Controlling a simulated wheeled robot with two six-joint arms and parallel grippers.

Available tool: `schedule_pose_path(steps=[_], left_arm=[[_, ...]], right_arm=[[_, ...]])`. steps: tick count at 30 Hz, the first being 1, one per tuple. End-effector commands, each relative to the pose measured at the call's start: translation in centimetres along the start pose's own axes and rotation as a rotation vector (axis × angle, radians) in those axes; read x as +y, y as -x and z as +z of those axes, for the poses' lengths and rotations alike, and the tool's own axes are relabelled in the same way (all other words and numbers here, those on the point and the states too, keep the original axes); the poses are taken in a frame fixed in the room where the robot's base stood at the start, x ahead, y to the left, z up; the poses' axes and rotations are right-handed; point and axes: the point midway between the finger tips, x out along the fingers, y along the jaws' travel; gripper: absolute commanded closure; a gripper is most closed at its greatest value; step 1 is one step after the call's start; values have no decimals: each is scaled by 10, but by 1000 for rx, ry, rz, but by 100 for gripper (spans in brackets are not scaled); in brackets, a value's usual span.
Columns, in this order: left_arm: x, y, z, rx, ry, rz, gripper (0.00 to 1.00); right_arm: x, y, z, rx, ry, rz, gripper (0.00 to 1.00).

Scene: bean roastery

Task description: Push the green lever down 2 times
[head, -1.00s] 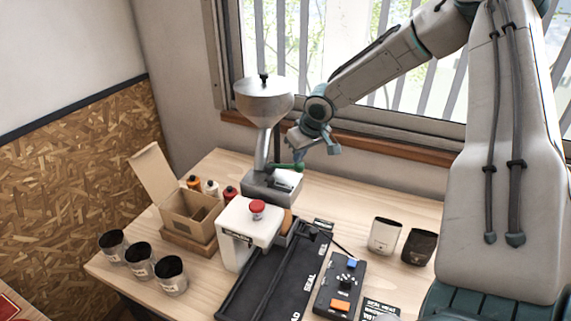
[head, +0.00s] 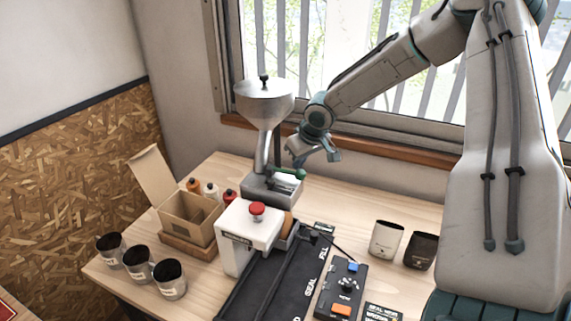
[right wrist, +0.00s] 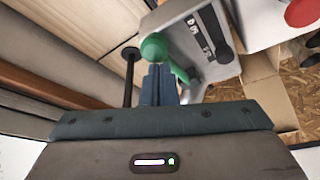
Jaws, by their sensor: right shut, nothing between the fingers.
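The green lever (head: 288,171) sticks out from the base of the metal hopper machine (head: 265,100), its round knob at the right end. In the right wrist view the green knob (right wrist: 153,46) shows just beyond my fingertips, and part of the lever arm passes behind the fingers. My right gripper (head: 298,162) is shut and empty, pointing down just above the knob; its fingers also show in the right wrist view (right wrist: 158,80). Fingertips and knob look very close; I cannot tell whether they touch. My left gripper is not in view.
A white sealer with a red button (head: 257,209) stands in front of the machine. An open cardboard box (head: 188,216), several dark-topped cups (head: 139,264), a control box (head: 345,285) and two pouches (head: 387,240) stand around.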

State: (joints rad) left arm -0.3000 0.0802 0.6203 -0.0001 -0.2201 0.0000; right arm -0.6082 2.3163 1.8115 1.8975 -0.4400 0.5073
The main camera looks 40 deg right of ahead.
Motion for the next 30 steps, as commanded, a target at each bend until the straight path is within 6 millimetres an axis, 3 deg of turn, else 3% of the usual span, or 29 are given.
schedule_pose_path(steps=[18,30], left_arm=[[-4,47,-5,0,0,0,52],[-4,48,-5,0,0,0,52]], right_arm=[[0,52,-22,0,0,0,100],[0,53,-22,-1,0,0,100]])
